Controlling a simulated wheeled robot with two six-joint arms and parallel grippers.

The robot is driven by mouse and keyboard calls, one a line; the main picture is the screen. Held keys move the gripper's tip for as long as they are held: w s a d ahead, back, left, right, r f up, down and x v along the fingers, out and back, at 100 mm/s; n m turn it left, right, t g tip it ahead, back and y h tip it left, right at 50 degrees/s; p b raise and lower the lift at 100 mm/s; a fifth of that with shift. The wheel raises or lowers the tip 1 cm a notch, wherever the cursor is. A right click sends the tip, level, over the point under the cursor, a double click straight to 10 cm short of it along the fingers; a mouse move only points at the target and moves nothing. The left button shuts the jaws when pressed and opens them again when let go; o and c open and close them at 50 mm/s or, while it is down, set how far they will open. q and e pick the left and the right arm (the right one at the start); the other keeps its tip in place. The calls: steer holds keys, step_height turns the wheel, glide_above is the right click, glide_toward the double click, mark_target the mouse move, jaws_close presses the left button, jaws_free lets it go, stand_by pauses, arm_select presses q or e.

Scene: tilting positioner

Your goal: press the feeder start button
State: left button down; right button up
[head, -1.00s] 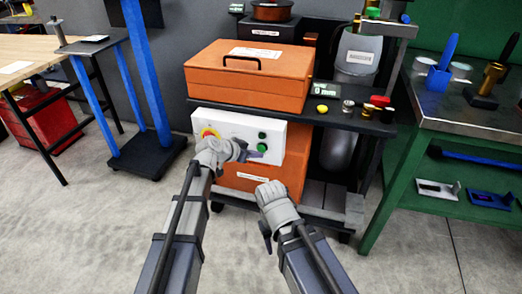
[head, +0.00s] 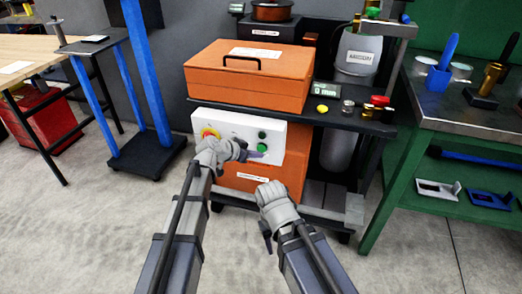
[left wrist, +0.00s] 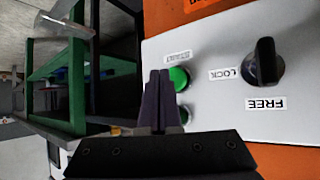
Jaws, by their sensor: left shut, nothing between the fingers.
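A white control panel (head: 220,122) on the orange cabinet carries two green buttons. The brighter, lower button (head: 262,147) shows in the left wrist view (left wrist: 180,78) beside a small label too blurred to read surely. The darker button (head: 262,134) is partly hidden behind my fingers in the left wrist view (left wrist: 184,114). My left gripper (head: 257,154) is shut and empty, its fingertips close by the brighter button; I cannot tell whether they touch it. The fingers also show in the left wrist view (left wrist: 158,92). My right gripper (head: 267,240) hangs low in front, its jaws unclear.
A black knob (left wrist: 268,62) with LOCK and FREE labels sits next to the buttons. A red-and-yellow stop button (head: 208,133) is at the panel's left. An orange case (head: 250,78) stands above. A green workbench (head: 450,112) is at right. The floor in front is clear.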

arm_select(q)
steer(key=shift+w+d, duration=0.15)
steer(key=shift+w, duration=0.25)
steer(key=shift+w+d, duration=0.15)
steer(key=shift+w, duration=0.3)
stand_by(0.8)
steer(key=shift+s, duration=0.1)
steer(key=shift+s+a, duration=0.3)
steer(key=shift+s, duration=0.45)
steer(key=shift+s, duration=0.1)
steer(key=s, duration=0.1)
steer(key=s+a, duration=0.1)
steer(key=s, duration=0.2)
steer(key=shift+s+a, duration=0.25)
steer(key=shift+s, duration=0.05)
stand_by(0.8)
